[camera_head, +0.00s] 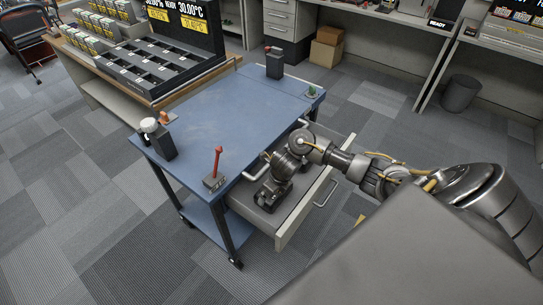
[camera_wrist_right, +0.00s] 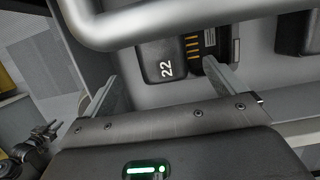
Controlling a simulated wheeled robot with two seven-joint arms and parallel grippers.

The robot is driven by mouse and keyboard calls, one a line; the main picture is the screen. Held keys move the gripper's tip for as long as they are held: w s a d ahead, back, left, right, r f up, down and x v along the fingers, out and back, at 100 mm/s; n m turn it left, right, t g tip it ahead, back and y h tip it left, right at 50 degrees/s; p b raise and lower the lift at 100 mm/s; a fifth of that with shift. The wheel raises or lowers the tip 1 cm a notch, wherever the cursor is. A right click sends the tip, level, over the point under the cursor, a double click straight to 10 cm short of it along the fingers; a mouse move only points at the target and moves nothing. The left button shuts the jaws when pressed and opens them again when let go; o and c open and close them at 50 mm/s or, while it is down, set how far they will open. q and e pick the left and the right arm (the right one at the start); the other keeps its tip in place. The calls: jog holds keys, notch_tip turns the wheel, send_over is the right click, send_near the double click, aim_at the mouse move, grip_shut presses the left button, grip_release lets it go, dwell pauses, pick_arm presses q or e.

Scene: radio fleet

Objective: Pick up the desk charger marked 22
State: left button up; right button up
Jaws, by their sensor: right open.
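The desk charger marked 22 (camera_wrist_right: 165,62) is a dark block with a white 22 and a row of yellow contact strips. It lies on the grey drawer floor in the right wrist view, partly hidden by a silver bar. My right gripper (camera_wrist_right: 162,72) is open, its fingers apart to the left and right of the charger's near end. I cannot tell whether they touch it. In the head view my right gripper (camera_head: 270,198) is inside the open drawer (camera_head: 292,228) of the blue cart and hides the charger. My left gripper is not in view.
The silver bar (camera_wrist_right: 200,18) crosses close above the charger. Another dark object (camera_wrist_right: 296,34) lies right of it in the drawer. The blue cart top (camera_head: 225,108) carries a red-stick device (camera_head: 215,172), black blocks and small knobs; its middle is clear.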

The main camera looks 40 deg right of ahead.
jog(key=shift+w+f, duration=0.1)
jog(key=shift+f, duration=0.8)
jog(key=x, duration=0.3)
jog(key=shift+w+f, duration=0.25)
jog(key=shift+f, duration=0.1)
jog(key=shift+w+f, duration=0.1)
jog(key=shift+f, duration=0.25)
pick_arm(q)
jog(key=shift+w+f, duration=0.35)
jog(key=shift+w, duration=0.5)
pick_arm(e)
jog(key=shift+r, duration=0.1)
jog(key=c, duration=1.2)
jog(key=shift+c, duration=0.2)
